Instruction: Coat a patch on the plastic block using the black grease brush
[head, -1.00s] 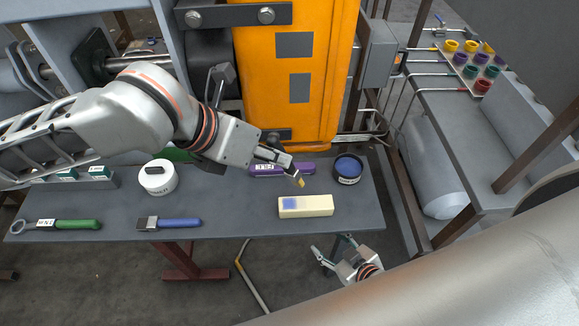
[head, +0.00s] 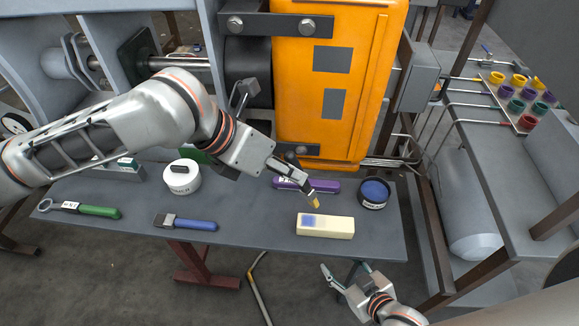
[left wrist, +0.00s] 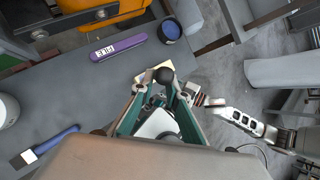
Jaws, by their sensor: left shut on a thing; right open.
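The plastic block (head: 340,227), cream coloured, lies near the table's front edge, with a blue square patch (head: 308,220) on the left part of its top. My left gripper (head: 298,181) is shut on the grease brush, whose yellowish bristles (head: 314,201) point down just behind the patch. I cannot tell whether the bristles touch the block. In the left wrist view a black round knob (left wrist: 164,74) shows between the fingers, and the block is mostly hidden. My right gripper (head: 338,279) is open and empty in front of the table edge.
A dark tin with blue contents (head: 374,192) stands right of the block. A purple tool (head: 322,185) lies behind it. A white tub (head: 181,178), a blue-handled brush (head: 190,224) and a green-handled wrench (head: 90,210) are to the left. The orange machine (head: 335,60) rises behind.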

